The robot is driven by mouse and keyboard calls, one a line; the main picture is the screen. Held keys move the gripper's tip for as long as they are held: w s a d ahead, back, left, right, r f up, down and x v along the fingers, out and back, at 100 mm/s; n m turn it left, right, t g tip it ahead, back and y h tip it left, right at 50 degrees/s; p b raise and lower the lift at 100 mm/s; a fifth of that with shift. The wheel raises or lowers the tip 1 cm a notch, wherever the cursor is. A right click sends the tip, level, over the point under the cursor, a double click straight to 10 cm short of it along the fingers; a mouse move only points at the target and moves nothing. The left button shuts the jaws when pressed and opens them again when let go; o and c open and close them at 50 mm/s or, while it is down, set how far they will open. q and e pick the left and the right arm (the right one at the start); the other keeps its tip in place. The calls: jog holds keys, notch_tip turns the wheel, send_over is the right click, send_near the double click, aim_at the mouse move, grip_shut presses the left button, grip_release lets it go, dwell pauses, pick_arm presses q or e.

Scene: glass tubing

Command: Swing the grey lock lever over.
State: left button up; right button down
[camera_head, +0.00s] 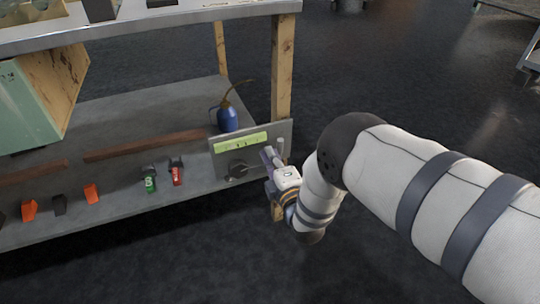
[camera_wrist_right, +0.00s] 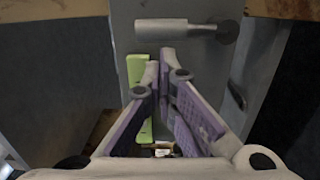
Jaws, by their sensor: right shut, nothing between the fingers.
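The grey lock lever (camera_wrist_right: 163,28) is a light bar on a grey metal panel (camera_wrist_right: 130,18). In the right wrist view it lies across the top, with its round pivot at its right end. My right gripper (camera_wrist_right: 161,60) is shut and empty. Its fingertips point at the panel just below the lever in that view; I cannot tell whether they touch anything. In the head view the right gripper (camera_head: 268,157) is at the right end of the panel (camera_head: 222,162) and covers much of the lever's area. My left gripper is not in view.
The panel bears a yellow-green strip (camera_head: 241,142) and a dark handle (camera_head: 238,170). A blue oil can (camera_head: 228,115) stands behind it on the lower shelf (camera_head: 130,188). A wooden post (camera_head: 283,70) rises close by. Several coloured clips lie to the left.

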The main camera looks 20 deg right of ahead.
aim_at(282, 144)
jog(key=shift+d+r+m+p, duration=0.3)
jog(key=shift+d+m+p, duration=0.15)
jog(key=shift+m, duration=0.45)
jog(key=shift+d+r+m+p, duration=0.3)
jog(key=shift+d+m, duration=0.35)
jog(key=shift+m, duration=0.35)
jog(key=m, duration=0.1)
jog(key=d+m, duration=0.1)
jog(key=shift+d+m+p, duration=0.25)
jog(key=shift+m+p, duration=0.05)
jog(key=shift+p, duration=0.1)
jog(key=d+m, duration=0.1)
jog(key=m, duration=0.1)
jog(key=shift+d+f+m, duration=0.1)
jog(key=shift+d+m, duration=0.2)
jog(key=shift+d, duration=0.05)
jog(key=shift+w+d+f+m, duration=0.1)
jog(key=shift+d+f+m, duration=0.2)
jog(key=shift+d+m, duration=0.6)
jog(key=shift+d+f+m+g+y, duration=0.1)
jog(key=shift+f+m+g+y, duration=0.1)
jog(key=shift+m, duration=0.3)
jog(key=shift+d+f+m+g+y, duration=0.1)
jog(key=shift+m+y, duration=0.1)
jog(key=shift+m, duration=0.3)
jog(key=shift+d+f, duration=0.1)
jog(key=shift+d, duration=0.15)
